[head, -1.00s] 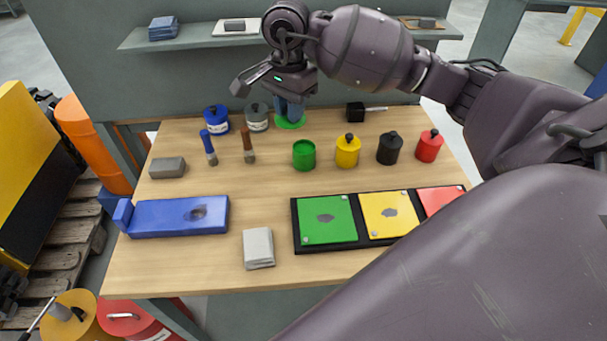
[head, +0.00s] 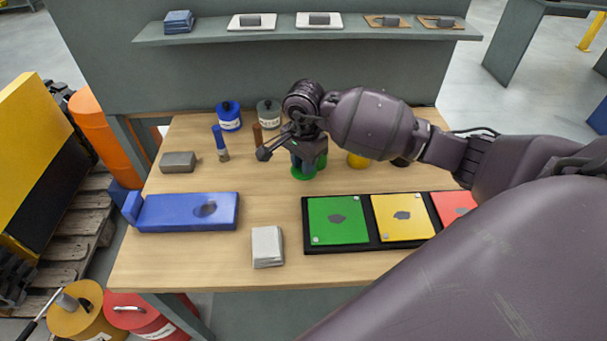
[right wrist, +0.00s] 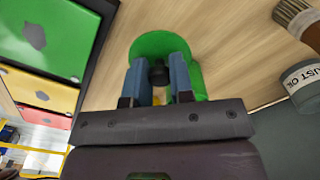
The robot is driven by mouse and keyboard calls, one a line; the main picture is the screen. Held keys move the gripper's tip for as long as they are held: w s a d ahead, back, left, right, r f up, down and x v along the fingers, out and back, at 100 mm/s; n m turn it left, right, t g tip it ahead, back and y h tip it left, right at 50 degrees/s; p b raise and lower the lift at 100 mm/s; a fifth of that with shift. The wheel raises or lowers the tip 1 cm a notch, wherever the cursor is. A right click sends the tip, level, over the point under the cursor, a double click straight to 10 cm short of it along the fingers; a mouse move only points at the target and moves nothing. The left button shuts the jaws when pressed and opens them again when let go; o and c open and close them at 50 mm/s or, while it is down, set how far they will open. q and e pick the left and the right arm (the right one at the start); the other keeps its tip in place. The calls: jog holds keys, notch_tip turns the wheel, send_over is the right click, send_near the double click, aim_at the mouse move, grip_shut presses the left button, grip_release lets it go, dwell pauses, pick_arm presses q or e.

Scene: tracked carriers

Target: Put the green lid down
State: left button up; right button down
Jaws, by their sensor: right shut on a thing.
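My right gripper (head: 307,163) is over the middle of the workbench. Its two blue fingers (right wrist: 157,72) are shut on the black knob of the green lid (right wrist: 150,42). In the head view the lid (head: 303,174) shows as a green disc under the fingers, level as far as I can tell. Part of the green pot (head: 321,160) shows just behind and to the right of the lid, mostly hidden by my gripper. I cannot tell whether the lid touches the bench or the pot. My left gripper is not in view.
A black tray (head: 308,249) with green, yellow and red plates lies in front, right. My arm mostly hides the yellow pot (head: 357,160).

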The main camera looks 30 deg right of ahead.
aim_at(304, 184)
jog(key=shift+f, duration=2.2)
jog(key=shift+f+b, duration=0.2)
jog(key=shift+b, duration=0.15)
jog(key=c, duration=1)
grip_release()
jog(key=shift+r, duration=0.15)
